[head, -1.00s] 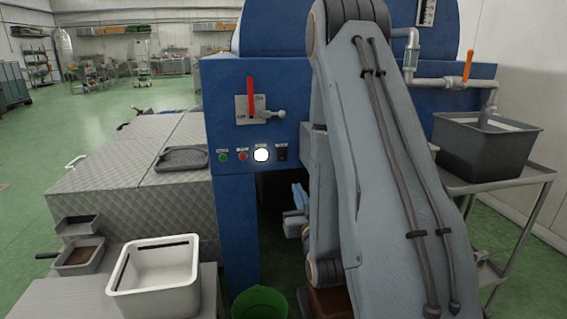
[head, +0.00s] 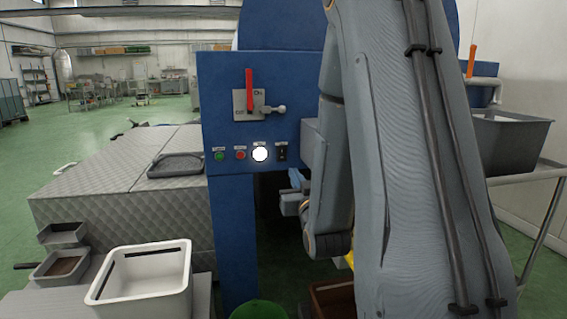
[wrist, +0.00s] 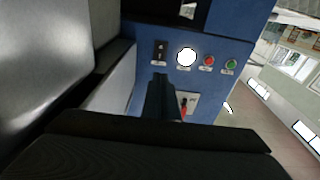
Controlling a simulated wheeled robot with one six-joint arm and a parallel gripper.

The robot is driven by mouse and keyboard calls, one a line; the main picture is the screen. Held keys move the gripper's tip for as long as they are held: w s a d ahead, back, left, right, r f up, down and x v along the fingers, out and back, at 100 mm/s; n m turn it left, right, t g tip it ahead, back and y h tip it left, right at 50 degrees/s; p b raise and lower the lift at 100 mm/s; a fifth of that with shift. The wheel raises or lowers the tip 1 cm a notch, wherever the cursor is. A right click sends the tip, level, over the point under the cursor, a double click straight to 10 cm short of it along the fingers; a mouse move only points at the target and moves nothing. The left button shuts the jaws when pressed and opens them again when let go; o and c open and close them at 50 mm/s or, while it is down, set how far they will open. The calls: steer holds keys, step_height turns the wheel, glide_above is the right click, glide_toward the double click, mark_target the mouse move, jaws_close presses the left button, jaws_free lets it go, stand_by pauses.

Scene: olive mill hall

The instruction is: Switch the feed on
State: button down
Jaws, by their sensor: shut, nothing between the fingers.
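The blue machine's panel (head: 222,105) faces me in the head view. A red lever (head: 249,90) stands upright on a pale plate, with a silver ball-ended arm to its right. Below it are a green button (head: 219,156), a red button (head: 240,155), a brightly lit white round lamp or button (head: 260,154) and a small black switch (head: 282,152); their labels are unreadable. The wrist view shows this row upside down, with the black switch (wrist: 160,53) just beyond my gripper (wrist: 160,80). My gripper is shut and empty, apart from the switch. The switch's setting is unclear.
A white tub (head: 148,284) stands at front left beside small grey trays (head: 60,266). A quilted metal cover (head: 110,180) lies left of the machine. A dark grey bin (head: 512,140) stands on a cart at right. A green bucket (head: 258,311) is below.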

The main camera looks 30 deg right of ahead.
mark_target(282, 150)
steer(key=b+x, duration=0.2)
steer(key=x, duration=1.2)
steer(key=shift+w+d, duration=0.1)
steer(key=shift+w, duration=0.3)
steer(key=shift+d+r, duration=0.1)
steer(key=shift+r, duration=0.05)
steer(key=shift+d+r+p, duration=0.1)
steer(key=shift+p, duration=0.3)
steer(key=shift+w+a, duration=0.2)
steer(key=shift+a, duration=0.15)
steer(key=shift+d, duration=0.2)
steer(key=shift+s, duration=0.15)
